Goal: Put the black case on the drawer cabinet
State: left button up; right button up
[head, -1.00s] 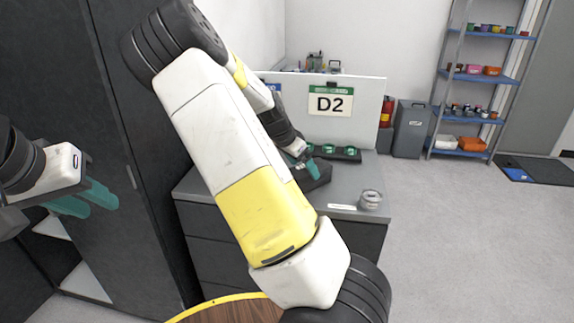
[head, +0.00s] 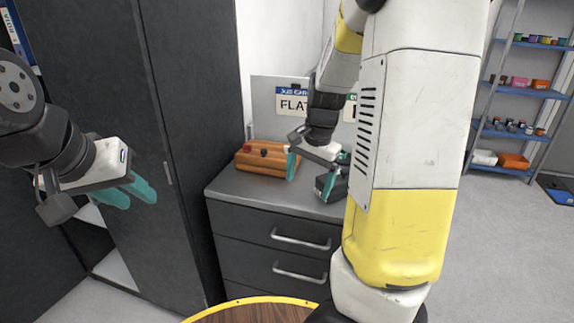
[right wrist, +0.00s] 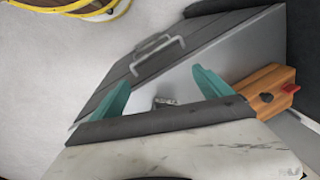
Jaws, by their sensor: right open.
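The black case (head: 333,187) sits on top of the grey drawer cabinet (head: 250,188), near its right side in the head view and partly hidden by my right arm. My right gripper (head: 319,160) is open, with its teal fingers apart, just above and beside the case. In the right wrist view the open fingers (right wrist: 161,92) are over the cabinet top, with nothing gripped between them. I cannot make out the case in that view. My left gripper (head: 127,193) is open and empty at the left, in front of the tall dark cabinet.
An orange-brown wooden box (head: 263,158) stands at the back left of the cabinet top, next to the right gripper. A sign board (head: 268,105) rises behind. A tall dark cabinet (head: 190,120) is on the left. A round wooden top with yellow rim (head: 255,312) is in front.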

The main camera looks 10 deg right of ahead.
jog(key=s+a+r+n+t, duration=0.2)
jog(key=s+a+r+n, duration=0.1)
jog(key=s+r+n, duration=0.2)
jog(key=s+a+r+n+t+y, duration=0.1)
jog(key=s+a+r+n, duration=0.3)
jog(key=s+r, duration=0.4)
jog(key=shift+s+a+n+t, duration=0.15)
jog(key=shift+s+n+t, duration=0.45)
jog(key=shift+s+t, duration=0.45)
jog(key=shift+s, duration=0.15)
